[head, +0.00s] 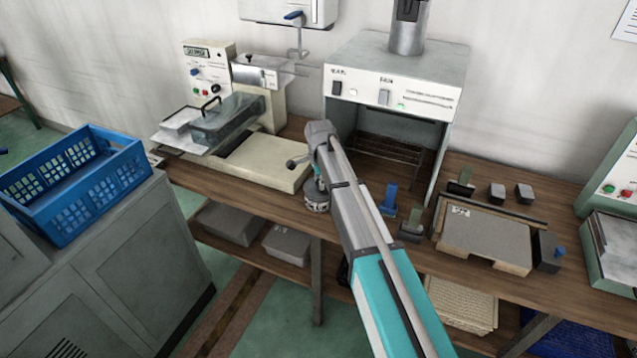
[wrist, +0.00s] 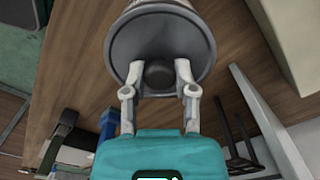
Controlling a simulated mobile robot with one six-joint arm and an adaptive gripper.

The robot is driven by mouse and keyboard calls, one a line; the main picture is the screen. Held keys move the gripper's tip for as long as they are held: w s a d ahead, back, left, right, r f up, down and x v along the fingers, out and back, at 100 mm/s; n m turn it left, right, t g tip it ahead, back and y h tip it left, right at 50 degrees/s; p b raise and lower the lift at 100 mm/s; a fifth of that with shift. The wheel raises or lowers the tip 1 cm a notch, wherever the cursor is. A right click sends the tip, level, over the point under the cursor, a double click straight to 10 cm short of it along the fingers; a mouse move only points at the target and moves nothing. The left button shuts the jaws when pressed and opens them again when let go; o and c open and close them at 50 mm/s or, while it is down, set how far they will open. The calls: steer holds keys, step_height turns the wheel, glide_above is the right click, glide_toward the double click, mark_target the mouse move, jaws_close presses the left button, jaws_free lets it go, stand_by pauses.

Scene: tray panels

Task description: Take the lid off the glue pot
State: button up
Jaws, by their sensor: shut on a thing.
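The glue pot (head: 317,205) stands on the wooden bench, left of the hooded machine, and is partly hidden by my arm. In the wrist view the pot (wrist: 150,5) shows only as a strip at the top edge, behind its round dark grey lid (wrist: 160,28). The lid appears to sit on the pot. A dark round knob sticks out from the lid's middle. My gripper (wrist: 159,78) is shut on the knob, one fingertip on each side. In the head view my gripper (head: 318,183) is just above the pot and mostly hidden.
A pale slab of a machine (head: 260,164) lies close left of the pot. The hooded machine (head: 395,75) stands behind to the right. A blue clamp (head: 388,200) and a board on a tray (head: 485,238) are farther right. A blue crate (head: 75,185) sits on a cabinet at left.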

steer(key=shift+r+p, duration=1.5)
steer(key=shift+r, duration=0.1)
steer(key=s+d+r+p, duration=0.4)
steer(key=s+r+p, duration=0.5)
steer(key=s, duration=0.4)
steer(key=shift+s+r+p, duration=0.2)
steer(key=shift+r+p, duration=0.1)
